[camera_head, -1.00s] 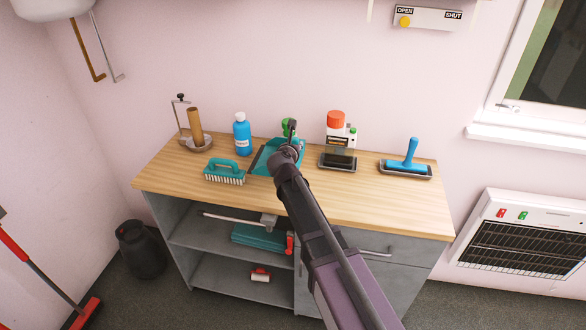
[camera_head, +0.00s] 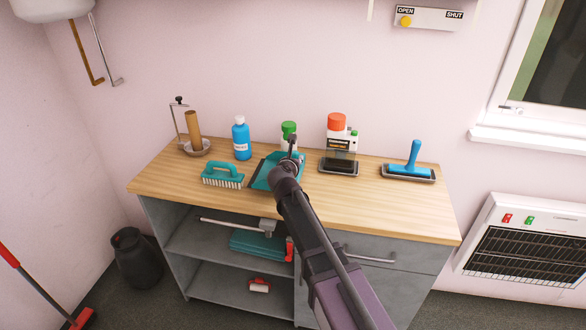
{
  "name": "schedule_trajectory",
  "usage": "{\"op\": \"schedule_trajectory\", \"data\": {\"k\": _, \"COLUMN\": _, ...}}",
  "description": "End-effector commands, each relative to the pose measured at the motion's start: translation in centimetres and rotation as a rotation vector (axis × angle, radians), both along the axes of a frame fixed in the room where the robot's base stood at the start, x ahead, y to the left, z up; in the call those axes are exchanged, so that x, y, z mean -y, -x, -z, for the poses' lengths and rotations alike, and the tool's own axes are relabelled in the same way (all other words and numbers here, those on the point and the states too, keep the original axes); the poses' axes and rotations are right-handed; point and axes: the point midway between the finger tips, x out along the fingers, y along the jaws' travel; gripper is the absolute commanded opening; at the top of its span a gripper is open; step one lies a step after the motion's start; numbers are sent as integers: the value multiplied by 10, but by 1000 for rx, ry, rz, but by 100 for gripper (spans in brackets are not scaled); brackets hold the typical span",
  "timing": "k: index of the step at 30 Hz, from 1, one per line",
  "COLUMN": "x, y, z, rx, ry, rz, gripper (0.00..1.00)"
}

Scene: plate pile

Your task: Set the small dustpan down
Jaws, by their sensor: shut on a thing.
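The small teal dustpan (camera_head: 264,178) is at the middle of the wooden worktop (camera_head: 370,206), its dark front edge facing left. My gripper (camera_head: 291,160) is at the dustpan's right side and is shut on it. The arm and gripper hide the right part of the dustpan and the exact grip. I cannot tell whether the dustpan touches the worktop or hangs just above it.
A teal brush (camera_head: 222,171) lies just left of the dustpan. Behind stand a blue bottle (camera_head: 241,142), a green-capped bottle (camera_head: 289,130) and an orange-capped container (camera_head: 337,140). A blue-handled tool (camera_head: 412,160) lies right. The worktop's front right is clear.

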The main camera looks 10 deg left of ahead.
Motion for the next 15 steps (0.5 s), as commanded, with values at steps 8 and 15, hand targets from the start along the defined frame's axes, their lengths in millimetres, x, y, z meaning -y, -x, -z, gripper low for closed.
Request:
{"op": "schedule_trajectory", "data": {"k": 8, "x": 1, "y": 0, "z": 18, "rx": 0, "ry": 0, "rz": 0, "gripper": 0}}
{"op": "schedule_trajectory", "data": {"k": 15, "x": 1, "y": 0, "z": 35, "rx": 0, "ry": 0, "rz": 1, "gripper": 0}}
